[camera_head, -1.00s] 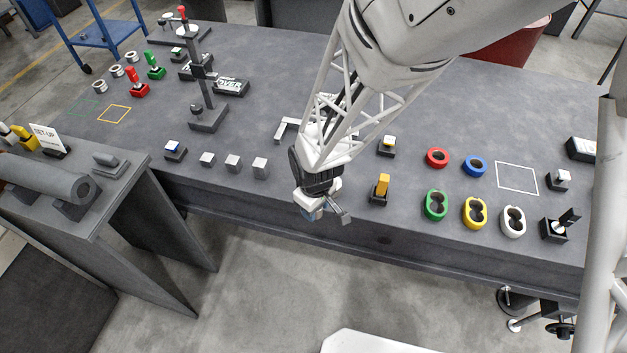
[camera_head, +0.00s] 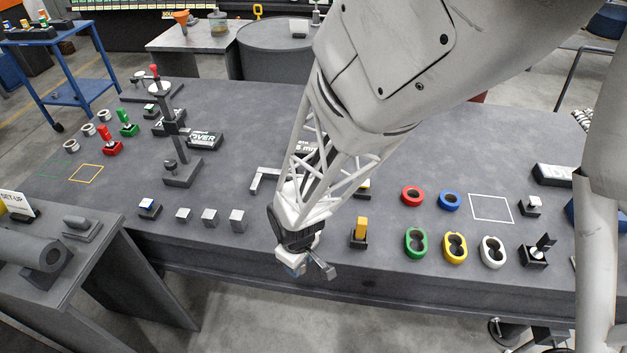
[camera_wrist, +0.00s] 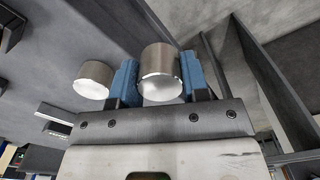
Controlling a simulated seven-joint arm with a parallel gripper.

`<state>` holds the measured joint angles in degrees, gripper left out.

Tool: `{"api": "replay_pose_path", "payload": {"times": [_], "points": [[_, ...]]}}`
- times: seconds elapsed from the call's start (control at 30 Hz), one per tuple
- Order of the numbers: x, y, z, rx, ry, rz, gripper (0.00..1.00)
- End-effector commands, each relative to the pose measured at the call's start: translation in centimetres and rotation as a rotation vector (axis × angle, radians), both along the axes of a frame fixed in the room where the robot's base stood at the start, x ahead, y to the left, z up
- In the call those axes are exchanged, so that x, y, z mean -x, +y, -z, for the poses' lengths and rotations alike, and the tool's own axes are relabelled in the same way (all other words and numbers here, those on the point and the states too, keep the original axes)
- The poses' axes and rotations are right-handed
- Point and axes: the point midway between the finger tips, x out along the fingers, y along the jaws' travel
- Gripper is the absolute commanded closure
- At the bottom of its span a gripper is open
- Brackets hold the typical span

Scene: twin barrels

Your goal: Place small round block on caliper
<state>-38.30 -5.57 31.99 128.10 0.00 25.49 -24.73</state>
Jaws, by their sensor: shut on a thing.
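My gripper (camera_wrist: 159,62) is shut on a small round metal block (camera_wrist: 158,82), held between its blue fingers in the wrist view. In the head view my gripper (camera_head: 306,263) hangs around the table's front edge; the held block is not clear there. A second round metal block (camera_wrist: 93,80) shows to the left of the fingers, apart from them. A pale grey bracket-shaped thing (camera_head: 262,177), which looks like the caliper, lies on the table behind my arm. My arm hides its right part.
Several small grey blocks (camera_head: 209,217) stand left of my gripper. A dark stand with a yellow upright (camera_head: 360,229) is close on its right. Coloured rings (camera_head: 412,196) lie farther right. A tall dark gauge stand (camera_head: 178,140) rises at left. The table's back middle is clear.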

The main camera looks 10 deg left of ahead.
Motion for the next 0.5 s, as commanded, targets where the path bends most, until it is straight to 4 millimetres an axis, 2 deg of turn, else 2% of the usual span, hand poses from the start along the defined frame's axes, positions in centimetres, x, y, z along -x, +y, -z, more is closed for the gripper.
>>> {"api": "replay_pose_path", "payload": {"times": [0.17,0.27,0.5], "points": [[-1.0,0.5,0.0,0.000,0.000,0.001,0.95],[-2.4,1.2,-0.1,-0.001,-0.002,0.001,0.95],[-8.0,3.6,-0.2,0.000,-0.001,0.002,0.95]]}}
